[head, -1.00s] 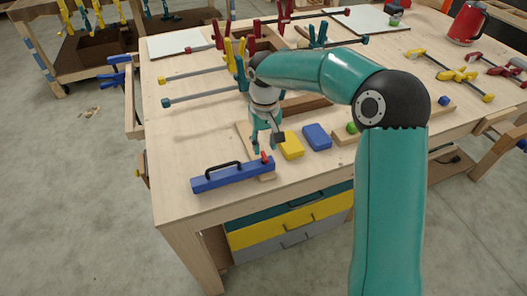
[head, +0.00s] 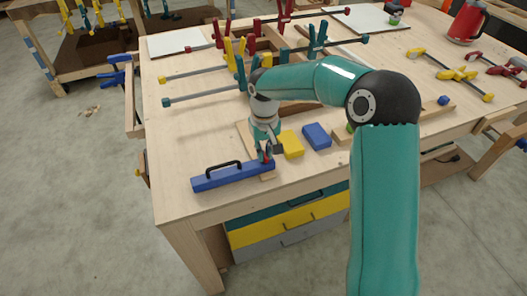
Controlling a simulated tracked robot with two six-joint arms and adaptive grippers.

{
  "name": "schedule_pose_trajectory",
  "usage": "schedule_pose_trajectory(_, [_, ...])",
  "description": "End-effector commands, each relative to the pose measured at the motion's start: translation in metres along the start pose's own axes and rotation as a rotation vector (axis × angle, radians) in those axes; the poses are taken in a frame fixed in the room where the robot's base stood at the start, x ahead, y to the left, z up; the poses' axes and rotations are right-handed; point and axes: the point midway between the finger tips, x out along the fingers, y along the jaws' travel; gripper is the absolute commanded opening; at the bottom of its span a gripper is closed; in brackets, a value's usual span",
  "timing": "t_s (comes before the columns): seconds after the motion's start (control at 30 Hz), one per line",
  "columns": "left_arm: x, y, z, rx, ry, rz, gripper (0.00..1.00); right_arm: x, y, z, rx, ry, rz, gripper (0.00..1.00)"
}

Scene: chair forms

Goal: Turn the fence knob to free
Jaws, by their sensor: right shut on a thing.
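The blue fence (head: 225,177) with a black handle lies near the front left edge of the workbench, on a small wooden base (head: 268,177). The red knob (head: 266,157) sits at the right end of the fence. My right gripper (head: 265,157) points down over that end and is shut on the knob, with its fingers hiding most of it. The knob's exact angle is too small to tell. My left gripper is not in view.
A yellow block (head: 291,144) and a blue block (head: 317,136) lie right of my right gripper. Bar clamps (head: 205,98) lie behind it. A red kettle (head: 467,23) stands far right. The bench (head: 185,145) left of the fence is clear.

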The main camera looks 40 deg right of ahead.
Motion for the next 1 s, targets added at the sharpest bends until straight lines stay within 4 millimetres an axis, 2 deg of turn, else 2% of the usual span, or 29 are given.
schedule_pose_trajectory(0.47, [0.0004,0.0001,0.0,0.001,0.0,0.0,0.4,-0.0004,-0.001,-0.0006,-0.107,0.0,-0.004,0.0])
schedule_pose_trajectory(1.0, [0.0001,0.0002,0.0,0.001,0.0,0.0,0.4,-0.0008,-0.0008,-0.0005,-0.569,0.0,-0.003,0.0])
